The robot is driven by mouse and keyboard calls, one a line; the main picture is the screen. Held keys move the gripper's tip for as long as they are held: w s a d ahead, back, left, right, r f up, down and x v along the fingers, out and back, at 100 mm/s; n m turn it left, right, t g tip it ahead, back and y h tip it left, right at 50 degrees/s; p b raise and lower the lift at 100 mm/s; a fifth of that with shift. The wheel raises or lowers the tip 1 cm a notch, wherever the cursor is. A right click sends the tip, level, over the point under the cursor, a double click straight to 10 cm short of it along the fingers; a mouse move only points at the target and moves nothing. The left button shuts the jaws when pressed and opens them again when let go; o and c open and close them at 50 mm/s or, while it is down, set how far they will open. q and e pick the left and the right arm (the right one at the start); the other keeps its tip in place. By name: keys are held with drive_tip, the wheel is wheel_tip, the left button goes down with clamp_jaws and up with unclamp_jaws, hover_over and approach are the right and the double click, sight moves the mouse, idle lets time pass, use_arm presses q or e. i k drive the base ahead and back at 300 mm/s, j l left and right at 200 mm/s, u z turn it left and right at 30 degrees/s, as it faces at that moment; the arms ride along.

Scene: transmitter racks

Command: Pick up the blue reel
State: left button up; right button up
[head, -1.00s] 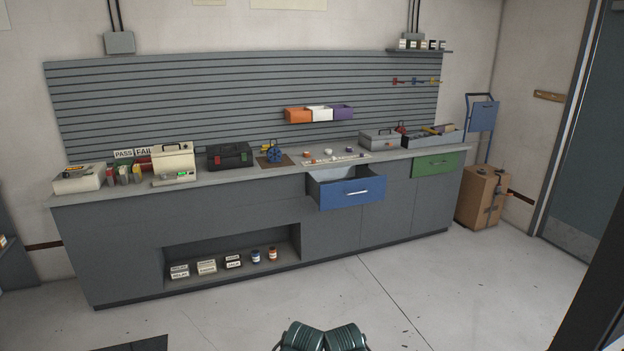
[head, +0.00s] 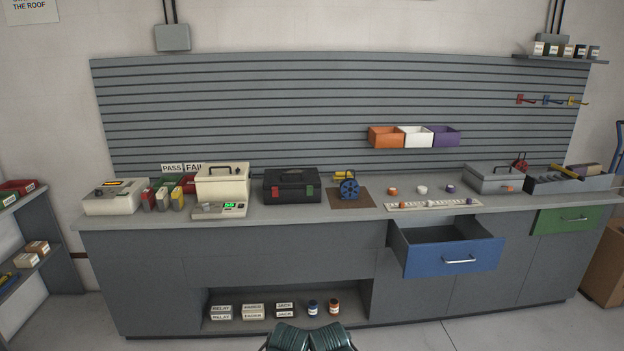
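The blue reel (head: 349,188) stands upright on a brown mat (head: 362,202) on the grey workbench top (head: 300,211), a little right of the middle in the head view. A yellow object (head: 343,175) sits just behind it. Nothing covers the reel's front. Neither of my grippers can be seen; only dark green parts, likely my own folded arms, show at the bottom edge, well short of the bench.
An open blue drawer (head: 452,259) juts out right of the reel. A black toolbox (head: 292,187) stands left of it; orange, white and purple pieces and a white strip (head: 434,206) lie to its right. Orange, white and purple bins (head: 415,137) hang above. Floor before the bench looks clear.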

sight(349, 187)
drive_tip(key=i+j+z, duration=0.25)
drive_tip(key=i, duration=0.35)
drive_tip(key=i+j+z, duration=0.2)
drive_tip(key=i, duration=0.35)
drive_tip(key=i+j+z, duration=0.25)
drive_tip(key=i+j, duration=0.25)
drive_tip(key=i+j+z, duration=0.35)
drive_tip(key=j, duration=0.25)
drive_tip(key=i+j+z, duration=0.15)
drive_tip(key=j, duration=0.2)
drive_tip(key=i+j+z, duration=0.15)
drive_tip(key=j, duration=0.2)
